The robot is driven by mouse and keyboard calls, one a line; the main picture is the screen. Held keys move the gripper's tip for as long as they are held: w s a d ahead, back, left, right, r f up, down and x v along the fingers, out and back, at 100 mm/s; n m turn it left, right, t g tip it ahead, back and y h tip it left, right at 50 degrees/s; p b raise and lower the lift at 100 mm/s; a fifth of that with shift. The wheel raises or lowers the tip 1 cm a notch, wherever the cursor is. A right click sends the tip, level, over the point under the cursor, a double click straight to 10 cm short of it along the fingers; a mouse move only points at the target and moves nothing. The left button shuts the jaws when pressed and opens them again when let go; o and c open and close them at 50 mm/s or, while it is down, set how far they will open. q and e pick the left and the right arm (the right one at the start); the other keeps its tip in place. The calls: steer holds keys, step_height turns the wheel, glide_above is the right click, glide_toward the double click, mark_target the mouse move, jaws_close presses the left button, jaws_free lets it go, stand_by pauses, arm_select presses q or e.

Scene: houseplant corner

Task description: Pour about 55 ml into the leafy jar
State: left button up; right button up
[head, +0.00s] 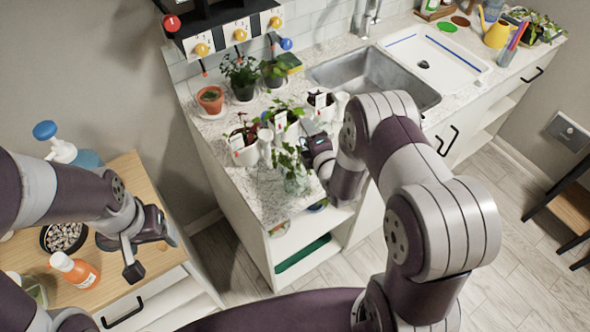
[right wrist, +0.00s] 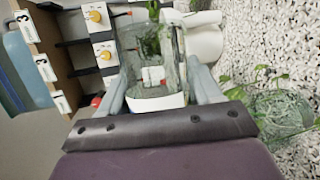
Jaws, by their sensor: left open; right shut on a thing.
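The leafy jar (head: 296,184), clear glass with trailing green leaves, stands near the counter's front edge. In the right wrist view it shows at the right (right wrist: 283,112), beside my gripper. My right gripper (head: 309,150) is over the counter just behind the jar. In the right wrist view this gripper (right wrist: 155,85) is shut on a clear vessel (right wrist: 176,62) with a white band at the near side. Its contents and level are unclear. In the head view the vessel is mostly hidden by my gripper. My left gripper (head: 152,254) is open and empty over the wooden cabinet.
White pots with labels (head: 240,150) crowd close behind the jar. A terracotta pot (head: 210,100) and dark pots stand further back. The sink (head: 375,75) is to the right. An orange bottle (head: 76,270) and a bowl of pebbles (head: 63,237) are near my left gripper.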

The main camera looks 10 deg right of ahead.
steer(key=shift+f+b, duration=0.2)
steer(key=shift+b, duration=0.2)
